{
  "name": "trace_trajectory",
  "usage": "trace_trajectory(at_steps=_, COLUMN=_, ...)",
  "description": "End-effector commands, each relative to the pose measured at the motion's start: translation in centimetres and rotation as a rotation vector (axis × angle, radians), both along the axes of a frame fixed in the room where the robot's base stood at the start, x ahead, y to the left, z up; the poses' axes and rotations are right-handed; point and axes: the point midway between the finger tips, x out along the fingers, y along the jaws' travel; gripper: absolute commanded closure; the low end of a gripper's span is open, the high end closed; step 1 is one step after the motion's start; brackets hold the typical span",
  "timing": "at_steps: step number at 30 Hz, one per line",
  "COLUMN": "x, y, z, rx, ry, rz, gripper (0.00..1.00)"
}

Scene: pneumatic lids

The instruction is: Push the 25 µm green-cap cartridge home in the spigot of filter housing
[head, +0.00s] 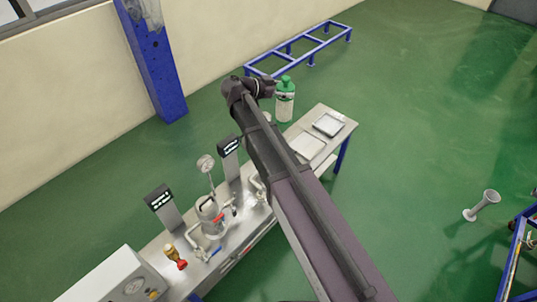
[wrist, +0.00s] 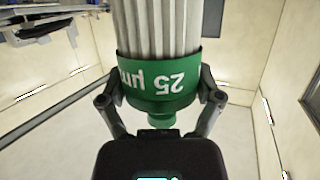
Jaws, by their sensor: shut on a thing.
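The 25 µm green-cap cartridge (head: 285,105) has a pale pleated body and a green cap and hangs upright in the air, cap up, near the bench's far end in the head view. In the wrist view its green band (wrist: 160,78) reads "25 µm" upside down. My gripper (wrist: 160,100) has a finger on each side of the green cap and is shut on it. A metal filter housing (head: 209,213) stands on the bench, left of my arm. Another station behind my arm is mostly hidden. No spigot can be made out in either view.
A blue column (head: 155,60) stands by the wall. The floor right of the bench is mostly clear.

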Motion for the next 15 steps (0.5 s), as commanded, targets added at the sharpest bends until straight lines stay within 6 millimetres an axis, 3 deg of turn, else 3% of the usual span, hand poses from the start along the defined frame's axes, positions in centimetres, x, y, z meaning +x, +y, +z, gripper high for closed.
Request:
trace_trajectory(at_steps=1, x=0.2, y=0.2, z=-1.8, rx=-0.001, ry=0.000, rz=0.005, gripper=0.78)
trace_trajectory(at_steps=15, x=1.2, y=1.7, z=-9.7, rx=-0.001, ry=0.000, rz=0.047, gripper=0.78)
